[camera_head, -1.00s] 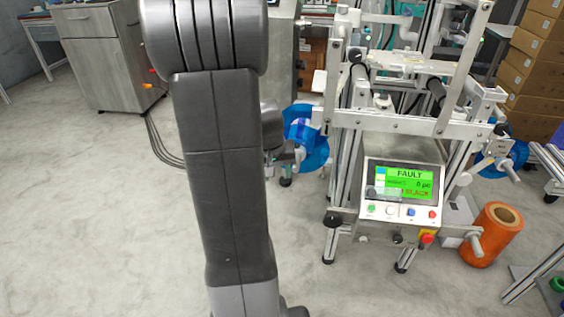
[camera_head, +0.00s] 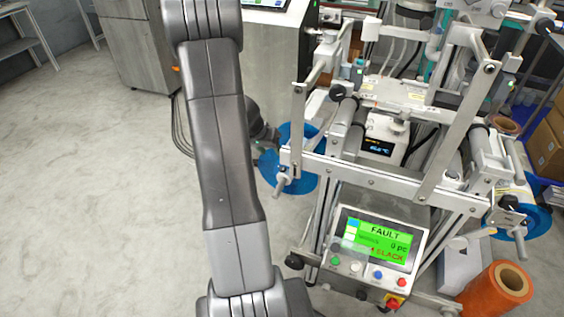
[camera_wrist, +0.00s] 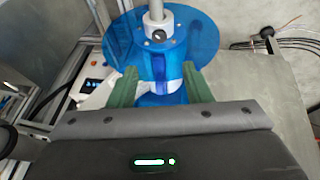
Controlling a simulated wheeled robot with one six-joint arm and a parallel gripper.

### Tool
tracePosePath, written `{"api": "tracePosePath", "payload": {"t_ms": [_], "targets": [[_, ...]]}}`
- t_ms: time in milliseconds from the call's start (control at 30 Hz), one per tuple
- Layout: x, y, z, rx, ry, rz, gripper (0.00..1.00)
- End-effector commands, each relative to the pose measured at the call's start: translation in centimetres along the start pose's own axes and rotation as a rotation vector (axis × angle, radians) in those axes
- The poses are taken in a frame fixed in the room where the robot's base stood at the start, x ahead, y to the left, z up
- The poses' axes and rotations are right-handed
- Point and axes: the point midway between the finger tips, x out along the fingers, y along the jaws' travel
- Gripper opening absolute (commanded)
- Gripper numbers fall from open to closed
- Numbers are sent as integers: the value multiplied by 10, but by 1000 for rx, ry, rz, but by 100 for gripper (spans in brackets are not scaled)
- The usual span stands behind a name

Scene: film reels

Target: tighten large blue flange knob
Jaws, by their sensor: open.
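The large blue flange is a translucent round disc with a raised blue hub (camera_wrist: 165,58). In the wrist view its disc (camera_wrist: 120,42) fills the upper middle, with a metal shaft and collar (camera_wrist: 158,30) at its centre. My gripper (camera_wrist: 160,72) is open, its two green fingers standing apart on either side of the lower hub. I cannot tell whether they touch it. In the head view the blue flange (camera_head: 289,182) sits on the left side of the machine, and my arm hides the fingers.
The machine's panel (camera_head: 380,242) reads FAULT and SLACK. Another blue disc (camera_head: 534,221) is on the machine's right side. An orange roll (camera_head: 498,292) stands on the floor at lower right. A grey cabinet (camera_head: 137,45) stands behind. Floor at left is clear.

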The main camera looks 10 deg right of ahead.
Motion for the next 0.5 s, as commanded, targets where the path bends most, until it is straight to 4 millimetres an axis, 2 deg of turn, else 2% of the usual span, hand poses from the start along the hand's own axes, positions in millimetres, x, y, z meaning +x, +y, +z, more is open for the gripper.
{"api": "tracePosePath", "payload": {"t_ms": [33, 300, 500], "targets": [[13, 0, 2, 0, -5, 3, 45], [72, 0, 2, 1, -5, 2, 45], [103, 0, 2, 0, -3, 1, 45]]}}
